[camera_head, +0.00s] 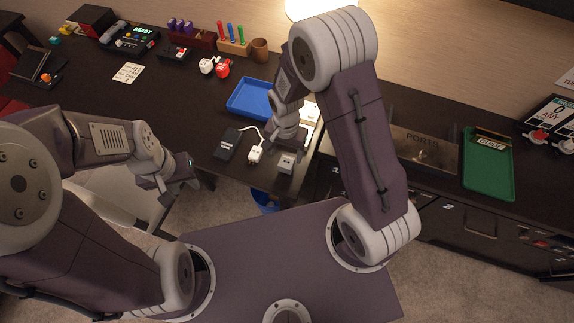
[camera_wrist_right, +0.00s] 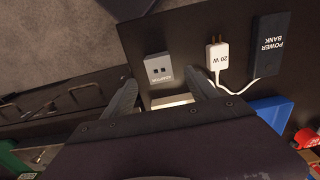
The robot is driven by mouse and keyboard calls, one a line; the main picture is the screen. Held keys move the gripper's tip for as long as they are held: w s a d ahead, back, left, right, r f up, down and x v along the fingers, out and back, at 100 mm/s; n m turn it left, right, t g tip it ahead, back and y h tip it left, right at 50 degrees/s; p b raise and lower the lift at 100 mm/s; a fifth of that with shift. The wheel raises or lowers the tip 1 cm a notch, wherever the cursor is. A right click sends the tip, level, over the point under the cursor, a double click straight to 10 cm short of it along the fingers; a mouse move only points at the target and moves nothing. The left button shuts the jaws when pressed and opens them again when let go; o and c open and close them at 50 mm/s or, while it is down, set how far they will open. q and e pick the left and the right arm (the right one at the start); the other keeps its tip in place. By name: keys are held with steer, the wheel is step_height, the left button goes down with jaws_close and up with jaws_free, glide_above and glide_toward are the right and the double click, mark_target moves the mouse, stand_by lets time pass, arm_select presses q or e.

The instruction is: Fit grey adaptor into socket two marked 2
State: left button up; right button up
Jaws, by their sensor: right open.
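The grey adaptor (camera_head: 287,163) is a small block lying near the front edge of the dark counter. In the right wrist view, the adaptor (camera_wrist_right: 158,68) shows two dark slots and small lettering, and lies just beyond my fingertips. My right gripper (camera_head: 290,140) is above the counter by the adaptor. In the right wrist view, my right gripper (camera_wrist_right: 165,86) is open with nothing between its fingers. My left gripper (camera_head: 188,172) hangs in front of the counter, away from the adaptor; its finger gap is unclear. I cannot make out socket two; a panel marked PORTS (camera_head: 424,148) is at the right.
A white 20 W charger (camera_head: 255,153) and a black power bank (camera_head: 228,144) lie left of the adaptor. A blue tray (camera_head: 247,97) is behind them. A green tray (camera_head: 488,180) lies at the right. A blue bin (camera_head: 265,200) is below the counter edge.

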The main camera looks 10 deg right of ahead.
mark_target(287, 162)
steer(key=shift+w+a+f, duration=0.1)
steer(key=shift+a+f, duration=0.05)
steer(key=shift+f, duration=0.5)
steer(key=f, duration=0.4)
steer(key=shift+s+d+f, duration=0.2)
steer(key=shift+f, duration=0.15)
steer(key=shift+w+f, duration=0.1)
steer(key=shift+f, duration=0.15)
jaws_close()
